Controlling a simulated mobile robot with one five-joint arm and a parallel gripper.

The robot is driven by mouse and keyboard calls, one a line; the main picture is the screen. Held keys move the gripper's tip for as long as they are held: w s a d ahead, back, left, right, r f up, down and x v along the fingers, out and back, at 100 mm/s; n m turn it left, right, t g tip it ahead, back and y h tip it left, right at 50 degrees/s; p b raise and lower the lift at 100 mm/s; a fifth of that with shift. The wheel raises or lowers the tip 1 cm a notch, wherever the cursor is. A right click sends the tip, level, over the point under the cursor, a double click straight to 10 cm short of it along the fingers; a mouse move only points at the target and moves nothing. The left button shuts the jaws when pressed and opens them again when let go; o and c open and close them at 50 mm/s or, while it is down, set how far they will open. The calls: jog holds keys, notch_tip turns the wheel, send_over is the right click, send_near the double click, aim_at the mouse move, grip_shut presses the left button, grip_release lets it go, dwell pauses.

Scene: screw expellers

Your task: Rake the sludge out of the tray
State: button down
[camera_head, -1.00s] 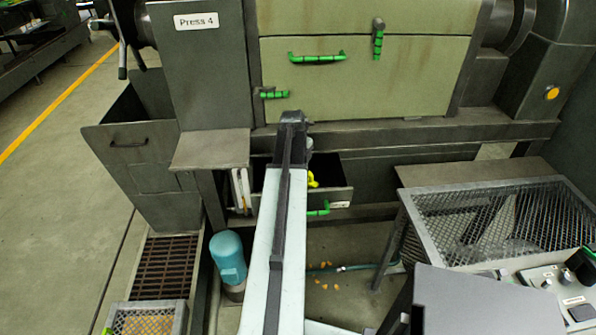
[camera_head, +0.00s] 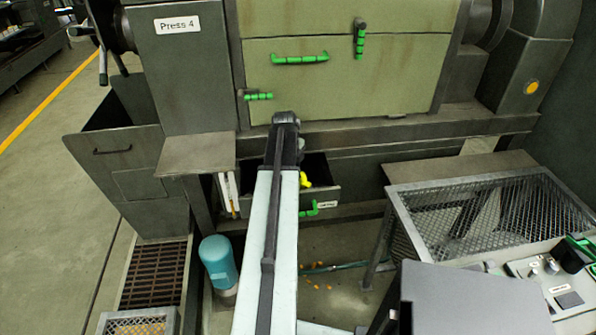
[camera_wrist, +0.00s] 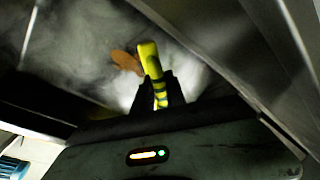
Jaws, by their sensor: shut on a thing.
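The tray (camera_head: 322,201) is an open drawer low under the press, with a green handle on its front. A yellow tool handle (camera_head: 305,180) shows at its opening beside my arm. In the wrist view, my gripper (camera_wrist: 158,92) is shut on this yellow handle with dark bands (camera_wrist: 149,62). A brown lump (camera_wrist: 126,62) lies just left of the handle on a grey, hazy surface; I cannot tell whether it is sludge. The tool's working end is not clear. In the head view my arm hides most of the gripper and part of the tray.
The press (camera_head: 345,85) stands directly above the tray, with a ledge over it. A teal motor (camera_head: 218,262) stands on the floor at left. A mesh-topped frame (camera_head: 480,215) and a control panel (camera_head: 555,285) stand at right. Orange crumbs and a hose lie on the floor between.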

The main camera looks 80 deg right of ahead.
jog(key=shift+w+a, duration=0.6)
jog(key=shift+w, duration=0.85)
jog(key=shift+w+a, duration=0.65)
jog(key=shift+w, duration=0.75)
jog(key=shift+w+a, duration=0.6)
jog(key=shift+w, duration=0.85)
jog(key=d+p+v, duration=0.1)
jog(key=p+v, duration=0.5)
jog(key=shift+s, duration=0.25)
jog(key=shift+d+r, duration=0.1)
jog(key=p+v, duration=0.3)
jog(key=shift+s+d, duration=0.1)
jog(key=shift+d, duration=0.2)
